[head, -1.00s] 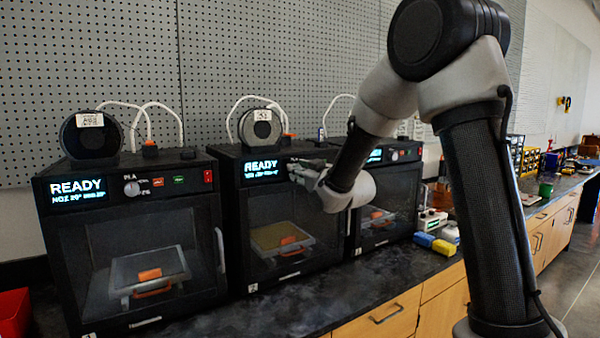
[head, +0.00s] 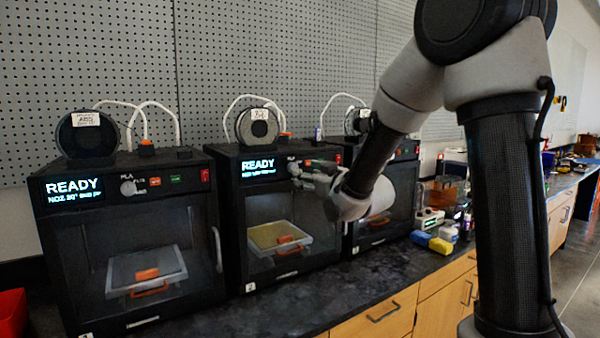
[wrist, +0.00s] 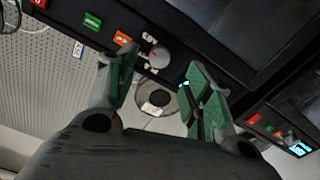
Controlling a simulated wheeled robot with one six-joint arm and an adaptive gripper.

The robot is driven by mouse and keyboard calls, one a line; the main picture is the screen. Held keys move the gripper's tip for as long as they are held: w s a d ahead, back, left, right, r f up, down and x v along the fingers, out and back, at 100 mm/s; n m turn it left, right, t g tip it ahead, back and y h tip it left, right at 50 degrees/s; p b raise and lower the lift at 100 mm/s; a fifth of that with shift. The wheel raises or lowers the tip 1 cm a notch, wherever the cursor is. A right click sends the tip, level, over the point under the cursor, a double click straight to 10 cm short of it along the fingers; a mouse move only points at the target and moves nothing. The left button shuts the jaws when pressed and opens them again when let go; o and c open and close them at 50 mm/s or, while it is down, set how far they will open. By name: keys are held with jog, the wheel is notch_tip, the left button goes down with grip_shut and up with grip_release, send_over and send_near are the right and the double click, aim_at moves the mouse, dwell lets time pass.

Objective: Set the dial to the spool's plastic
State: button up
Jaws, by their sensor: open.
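My gripper (head: 308,170) is open in front of the control panel of the middle printer (head: 278,200). In the wrist view its green-padded fingers (wrist: 158,72) stand apart, with a round grey dial (wrist: 159,56) in the gap between their tips. I cannot tell whether they touch it. In the head view the gripper largely covers that dial. A labelled spool also shows in the wrist view (wrist: 156,98).
A left printer (head: 130,240) reads READY, with a dial (head: 128,187) and a spool (head: 87,134) labelled ABS. A third printer (head: 385,200) stands right, partly behind my arm. Yellow and blue blocks (head: 432,241) lie on the dark counter (head: 270,315).

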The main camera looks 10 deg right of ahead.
jog(key=v, duration=0.5)
jog(key=shift+s+d, duration=0.15)
jog(key=shift+s, duration=0.2)
